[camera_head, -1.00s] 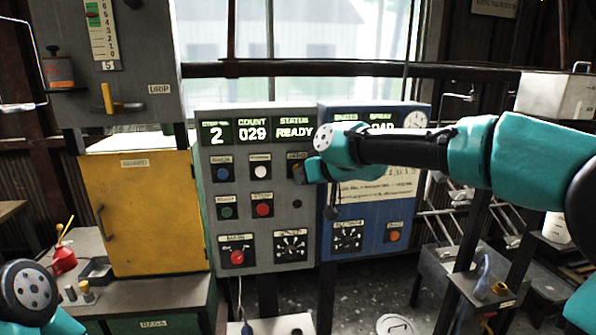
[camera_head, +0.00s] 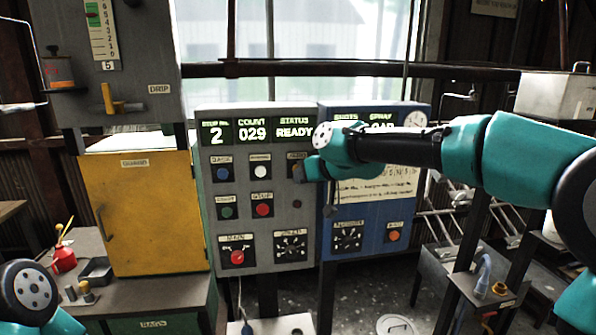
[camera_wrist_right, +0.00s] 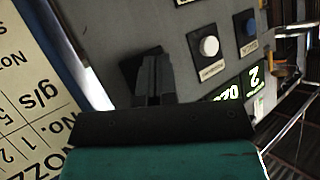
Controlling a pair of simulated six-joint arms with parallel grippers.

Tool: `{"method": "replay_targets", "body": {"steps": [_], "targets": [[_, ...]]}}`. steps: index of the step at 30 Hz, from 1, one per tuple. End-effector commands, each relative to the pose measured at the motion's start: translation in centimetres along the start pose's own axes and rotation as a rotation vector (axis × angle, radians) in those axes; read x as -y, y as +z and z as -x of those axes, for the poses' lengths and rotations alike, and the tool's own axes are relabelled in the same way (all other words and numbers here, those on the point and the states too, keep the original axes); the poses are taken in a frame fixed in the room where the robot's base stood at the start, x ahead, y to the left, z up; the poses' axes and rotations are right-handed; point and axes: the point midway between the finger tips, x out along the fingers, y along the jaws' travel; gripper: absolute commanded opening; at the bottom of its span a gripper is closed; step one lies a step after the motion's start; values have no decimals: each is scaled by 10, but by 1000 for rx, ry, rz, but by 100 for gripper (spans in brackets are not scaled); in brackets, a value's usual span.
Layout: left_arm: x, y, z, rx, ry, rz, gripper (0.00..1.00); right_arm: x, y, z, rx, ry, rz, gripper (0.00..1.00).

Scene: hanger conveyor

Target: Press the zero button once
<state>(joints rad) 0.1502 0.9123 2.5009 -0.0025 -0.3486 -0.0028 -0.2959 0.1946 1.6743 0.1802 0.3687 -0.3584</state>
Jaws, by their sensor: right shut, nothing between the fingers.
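My right gripper (camera_head: 300,174) is shut and empty, its tips at the right end of the grey panel's top button row. They cover the button there, whose label (camera_head: 297,155) is too blurred to read, so I cannot tell if it is the zero button or if they touch it. In the right wrist view the shut fingers (camera_wrist_right: 153,78) stand in front of a dark button plate (camera_wrist_right: 128,66). Left of it in the head view are a white button (camera_head: 260,171) and a blue button (camera_head: 222,174). My left gripper is out of view.
The grey panel (camera_head: 283,215) shows step 2, count 029 and status READY. Below are a green button (camera_head: 227,212), a red button (camera_head: 263,210), a red knob (camera_head: 237,257) and a dial (camera_head: 290,246). A blue panel (camera_head: 375,222) adjoins on the right.

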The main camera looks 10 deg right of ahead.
Motion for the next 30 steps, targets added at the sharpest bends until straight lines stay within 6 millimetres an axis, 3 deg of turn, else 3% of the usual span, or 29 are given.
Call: {"method": "replay_targets", "body": {"steps": [30], "targets": [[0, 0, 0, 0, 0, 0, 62, -4, -4, -5, 1, 0, -1, 0]]}}
